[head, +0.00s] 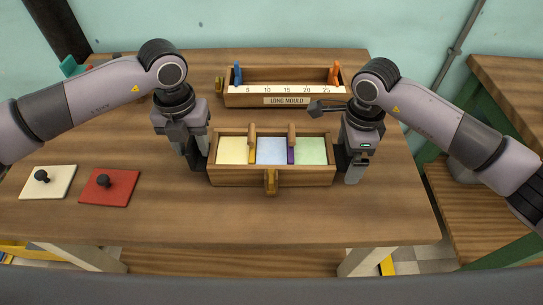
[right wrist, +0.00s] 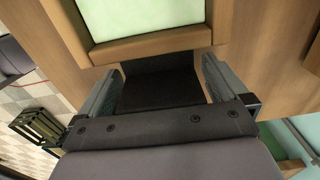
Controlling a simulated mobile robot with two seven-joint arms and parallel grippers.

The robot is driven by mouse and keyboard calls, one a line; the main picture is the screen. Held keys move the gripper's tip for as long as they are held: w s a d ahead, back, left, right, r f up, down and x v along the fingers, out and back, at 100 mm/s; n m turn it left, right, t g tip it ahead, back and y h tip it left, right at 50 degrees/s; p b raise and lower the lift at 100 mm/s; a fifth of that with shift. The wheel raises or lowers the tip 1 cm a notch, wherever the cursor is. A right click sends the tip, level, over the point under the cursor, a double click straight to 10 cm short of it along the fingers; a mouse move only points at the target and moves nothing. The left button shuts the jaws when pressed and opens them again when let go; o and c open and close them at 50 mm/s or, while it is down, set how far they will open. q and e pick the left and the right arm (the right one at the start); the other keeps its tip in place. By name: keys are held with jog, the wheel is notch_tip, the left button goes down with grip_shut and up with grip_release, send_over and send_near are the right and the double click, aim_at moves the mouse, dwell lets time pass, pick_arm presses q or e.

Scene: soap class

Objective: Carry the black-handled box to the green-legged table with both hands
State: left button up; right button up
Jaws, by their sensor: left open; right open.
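The wooden box (head: 272,178) stands on the near table, with pale yellow, blue and green blocks in its compartments. My left gripper (head: 196,160) is at its left end, pointing down; the left handle is mostly hidden. My right gripper (head: 350,172) is at its right end. In the right wrist view the black handle (right wrist: 160,82) lies between the open fingers of my right gripper (right wrist: 160,95), with a gap on each side. The green-legged table (head: 508,85) stands at the right, with a green leg (head: 432,150) and a lower wooden surface in view.
A long mould (head: 285,100) with a number scale stands behind the box. A dark knobbed tool (head: 325,108) shows near my right gripper. A white plate (head: 50,184) and a red plate (head: 110,188), each with a black knob, lie at left. The table (head: 240,222) is clear in front.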

pick_arm(q)
jog(key=c, duration=0.7)
pick_arm(e)
jog(key=c, duration=0.7)
pick_arm(q)
grip_shut()
pick_arm(e)
jog(key=c, duration=1.1)
pick_arm(q)
jog(key=shift+r, duration=0.1)
pick_arm(e)
jog(key=shift+r, duration=0.1)
pick_arm(q)
jog(key=shift+r, duration=0.15)
pick_arm(e)
jog(key=shift+r, duration=0.2)
